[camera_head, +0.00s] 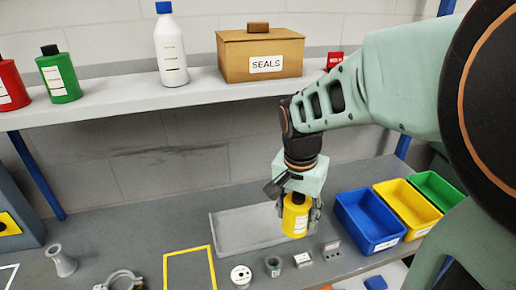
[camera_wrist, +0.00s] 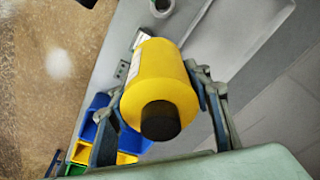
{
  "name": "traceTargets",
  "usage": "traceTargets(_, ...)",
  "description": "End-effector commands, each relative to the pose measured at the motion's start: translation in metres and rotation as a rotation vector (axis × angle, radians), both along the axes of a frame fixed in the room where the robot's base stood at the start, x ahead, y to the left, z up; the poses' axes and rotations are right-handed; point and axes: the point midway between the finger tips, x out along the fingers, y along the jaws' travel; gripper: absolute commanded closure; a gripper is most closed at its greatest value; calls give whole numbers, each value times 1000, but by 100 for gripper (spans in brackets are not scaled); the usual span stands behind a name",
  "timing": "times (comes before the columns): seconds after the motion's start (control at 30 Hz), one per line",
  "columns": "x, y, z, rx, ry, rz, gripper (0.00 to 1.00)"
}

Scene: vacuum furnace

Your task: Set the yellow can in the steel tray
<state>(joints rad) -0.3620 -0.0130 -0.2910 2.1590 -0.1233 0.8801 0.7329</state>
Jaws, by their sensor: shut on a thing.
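The yellow can (camera_head: 295,221) has a black cap and a white label. My gripper (camera_head: 299,212) is shut on it, with fingers on both sides of its body. In the wrist view the can (camera_wrist: 160,85) lies between the two fingers (camera_wrist: 160,100), its black cap toward the camera. The steel tray (camera_head: 232,247) is a shallow grey tray on the workbench. The can is in front of the tray's right part in the head view. Whether the can touches the tray or bench cannot be told.
Blue (camera_head: 369,222), yellow (camera_head: 409,208) and green (camera_head: 436,190) bins stand right of the tray. Several small parts, including a white disc (camera_head: 241,276), lie along the bench front. A yellow outlined square (camera_head: 189,252) is left. A shelf above holds a SEALS box (camera_head: 260,54) and bottles.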

Motion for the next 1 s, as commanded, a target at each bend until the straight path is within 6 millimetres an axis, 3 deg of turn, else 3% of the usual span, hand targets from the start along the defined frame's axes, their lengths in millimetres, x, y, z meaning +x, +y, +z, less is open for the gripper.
traceTargets(0.5, 86, -11, -38, -3, 2, -2, 94)
traceTargets(0.77, 116, -13, -78, -2, 2, -1, 94)
traceTargets(1.0, 128, -14, -90, -1, -1, 0, 94)
